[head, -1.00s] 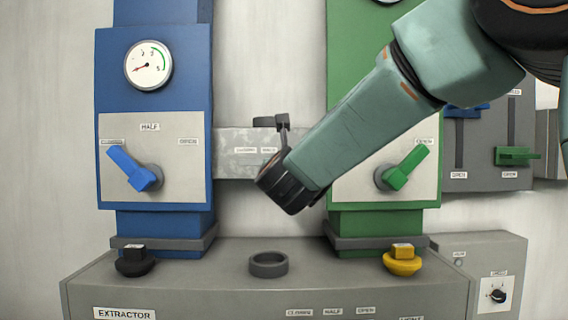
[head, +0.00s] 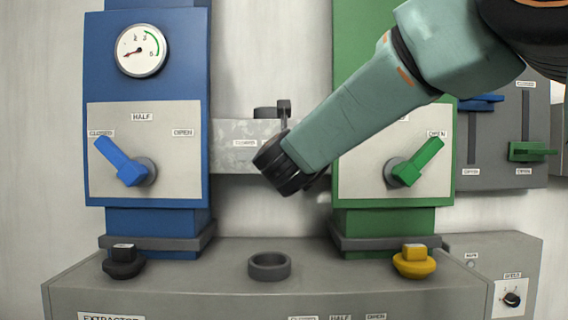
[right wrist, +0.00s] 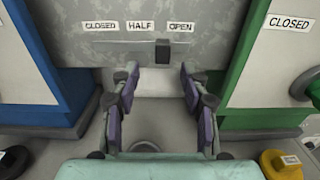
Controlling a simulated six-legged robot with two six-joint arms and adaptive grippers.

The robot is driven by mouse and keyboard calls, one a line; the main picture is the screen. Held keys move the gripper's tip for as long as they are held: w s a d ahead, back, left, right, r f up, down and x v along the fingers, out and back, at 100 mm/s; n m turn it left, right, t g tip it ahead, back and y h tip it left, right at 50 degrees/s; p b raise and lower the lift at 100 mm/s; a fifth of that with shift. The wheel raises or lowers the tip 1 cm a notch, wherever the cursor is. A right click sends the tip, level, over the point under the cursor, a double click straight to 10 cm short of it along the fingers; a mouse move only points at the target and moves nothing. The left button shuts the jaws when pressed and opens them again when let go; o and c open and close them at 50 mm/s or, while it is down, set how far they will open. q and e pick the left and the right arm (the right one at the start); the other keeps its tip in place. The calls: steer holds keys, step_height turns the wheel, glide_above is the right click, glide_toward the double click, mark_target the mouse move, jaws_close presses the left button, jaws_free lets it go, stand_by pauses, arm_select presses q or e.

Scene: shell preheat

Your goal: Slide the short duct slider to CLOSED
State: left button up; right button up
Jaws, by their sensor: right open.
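The short duct (head: 228,150) is a grey mottled box between the blue and green columns. Its slider (right wrist: 162,52) is a small dark block in the right wrist view, below and between the HALF and OPEN labels, with the CLOSED label to the left. My right gripper (right wrist: 160,72) is open. Its fingers are spread left and right of the slider's line, with the fingertips just below the block in the picture and nothing between them. In the head view my right wrist hides the slider and part of the duct. My left gripper is not in view.
The blue column (head: 150,65) with its blue lever (head: 122,160) and the green column (head: 350,60) with its green lever (head: 418,162) flank the duct. Below stands a grey bench (head: 200,270) with a dark ring (head: 270,266), a black knob (head: 124,262) and a yellow knob (head: 414,262).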

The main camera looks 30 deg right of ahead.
steer(key=b+x, duration=0.4)
steer(key=x, duration=0.3)
steer(key=shift+d+b, duration=0.25)
steer(key=shift+b, duration=0.05)
steer(key=shift+s+a, duration=0.25)
steer(key=shift+a, duration=0.1)
steer(key=shift+c, duration=1.3)
steer(key=shift+w+d+f, duration=0.15)
steer(key=shift+d+f, duration=0.05)
steer(key=shift+d, duration=0.15)
steer(key=c, duration=0.4)
jaws_close()
steer(key=shift+a, duration=0.1)
